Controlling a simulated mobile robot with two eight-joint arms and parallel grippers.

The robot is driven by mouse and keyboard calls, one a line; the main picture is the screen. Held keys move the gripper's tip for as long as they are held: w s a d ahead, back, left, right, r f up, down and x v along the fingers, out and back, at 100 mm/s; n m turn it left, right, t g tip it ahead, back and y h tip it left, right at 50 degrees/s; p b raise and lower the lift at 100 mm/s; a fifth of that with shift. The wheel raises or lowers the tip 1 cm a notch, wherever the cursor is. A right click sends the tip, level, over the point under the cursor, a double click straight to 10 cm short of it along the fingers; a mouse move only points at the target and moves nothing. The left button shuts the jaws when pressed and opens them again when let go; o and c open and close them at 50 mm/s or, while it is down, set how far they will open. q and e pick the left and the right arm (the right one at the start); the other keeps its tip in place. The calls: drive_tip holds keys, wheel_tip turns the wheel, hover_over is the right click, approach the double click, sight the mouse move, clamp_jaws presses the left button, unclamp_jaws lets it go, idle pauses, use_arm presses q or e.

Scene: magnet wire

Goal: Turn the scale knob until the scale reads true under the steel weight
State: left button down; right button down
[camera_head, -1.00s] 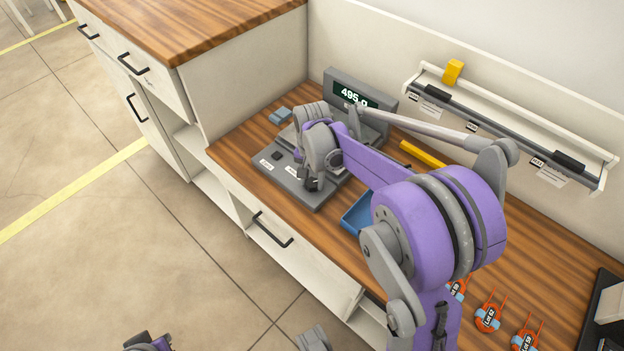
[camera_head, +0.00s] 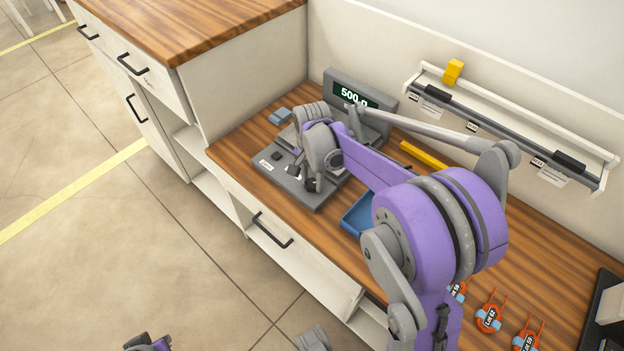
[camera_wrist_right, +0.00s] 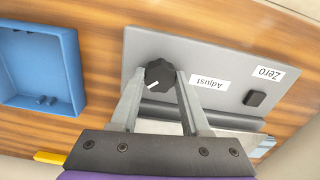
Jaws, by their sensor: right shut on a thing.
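The grey scale (camera_head: 270,172) stands on the wooden bench, and its display (camera_head: 354,95) reads 500 g. In the right wrist view, the black adjust knob (camera_wrist_right: 158,74), with a white pointer mark, sits on the panel next to the "Adjust" label (camera_wrist_right: 209,82). My right gripper (camera_wrist_right: 160,80) is shut on the knob, one finger on each side; in the head view this gripper (camera_head: 313,184) is over the scale's front. I cannot make out the steel weight; my arm covers much of the scale. Part of my left arm (camera_head: 150,343) shows at the bottom edge; its jaws are unclear.
A black button (camera_wrist_right: 255,98) sits by the "Zero" label. A blue tray (camera_wrist_right: 72,65) stands beside the scale. A yellow bar (camera_head: 422,153) lies on the bench behind my arm. Several orange tagged items (camera_head: 489,318) lie at the right. A wall rail (camera_head: 510,125) runs behind.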

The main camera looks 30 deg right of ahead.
sight(312, 183)
drive_tip(key=shift+c, duration=1.9)
unclamp_jaws()
drive_tip(key=shift+r, duration=0.1)
wheel_tip(312, 183, up, 11)
drive_tip(key=p, duration=0.1)
drive_tip(key=s+a+n+t+p, duration=0.2)
drive_tip(key=s+a+n, duration=0.3)
drive_tip(key=s, duration=0.3)
drive_tip(key=s+a+r+n+t+p, duration=0.1)
drive_tip(key=s+a+n+t+p, duration=0.2)
drive_tip(key=s+a+n+p, duration=0.2)
drive_tip(key=shift+s+a+n, duration=0.45)
drive_tip(key=shift+s+n, duration=1.35)
drive_tip(key=shift+s, duration=0.5)
